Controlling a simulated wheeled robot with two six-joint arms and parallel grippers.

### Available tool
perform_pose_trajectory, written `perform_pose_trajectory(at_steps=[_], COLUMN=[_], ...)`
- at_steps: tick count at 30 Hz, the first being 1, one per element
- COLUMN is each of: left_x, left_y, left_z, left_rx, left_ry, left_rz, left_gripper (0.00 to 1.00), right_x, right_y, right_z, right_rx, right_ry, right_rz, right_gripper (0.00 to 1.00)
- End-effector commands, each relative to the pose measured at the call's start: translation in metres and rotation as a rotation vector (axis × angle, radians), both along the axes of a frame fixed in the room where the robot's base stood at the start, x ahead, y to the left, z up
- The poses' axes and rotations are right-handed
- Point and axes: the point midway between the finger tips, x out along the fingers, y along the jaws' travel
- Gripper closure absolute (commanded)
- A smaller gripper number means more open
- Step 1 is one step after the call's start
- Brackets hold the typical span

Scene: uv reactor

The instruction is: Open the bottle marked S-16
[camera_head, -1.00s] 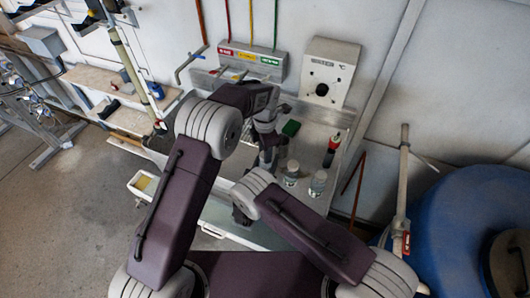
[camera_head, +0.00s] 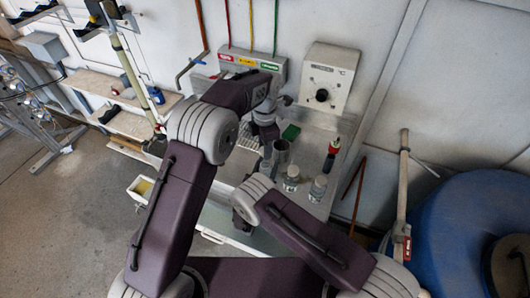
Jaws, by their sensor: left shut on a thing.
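Two small clear bottles with pale caps stand on the metal bench: a left bottle (camera_head: 291,178) and a right bottle (camera_head: 318,187). Their labels are too small to read, so I cannot tell which is S-16. My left gripper (camera_head: 268,158) is over the bench, just left of and behind the left bottle. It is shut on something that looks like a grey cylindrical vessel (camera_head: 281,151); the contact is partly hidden. My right gripper (camera_head: 243,207) is low at the bench's front edge, partly hidden by my arm, and its jaws cannot be made out.
A green block (camera_head: 291,131) lies behind the bottles. A red-and-black bottle (camera_head: 332,152) stands at the bench's right. A control box (camera_head: 328,80) with a black knob is at the back. A blue drum (camera_head: 460,235) is on the right.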

Motion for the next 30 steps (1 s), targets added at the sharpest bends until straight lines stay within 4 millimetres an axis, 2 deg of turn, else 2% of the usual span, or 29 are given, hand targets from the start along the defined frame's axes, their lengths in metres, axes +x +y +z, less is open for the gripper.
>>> perform_pose_trajectory(at_steps=[7,8,10,20,23,30], left_x=[0.0,0.0,0.0,0.0,0.0,0.0], left_y=[0.0,0.0,0.0,0.0,0.0,0.0], left_z=[0.004,0.004,0.004,0.003,-0.001,-0.011], left_rx=[0.001,0.0,0.0,0.0,0.0,0.0], left_ry=[0.001,0.0,0.0,0.0,0.0,0.0], left_rz=[0.0,0.0,0.0,0.0,0.0,0.0], left_gripper=[1.0,1.0,1.0,1.0,1.0,1.0], right_x=[0.0,0.0,0.0,-0.002,-0.014,-0.059], right_y=[0.0,0.0,0.0,0.001,0.006,0.02], right_z=[0.0,0.0,0.0,0.0,-0.002,-0.002], right_rx=[0.0,0.0,0.0,0.0,-0.002,-0.001], right_ry=[0.0,0.0,0.0,0.0,0.002,0.001], right_rz=[0.0,0.0,0.0,0.001,0.004,0.005], right_gripper=[1.0,0.49,0.3,0.29,0.29,0.29])
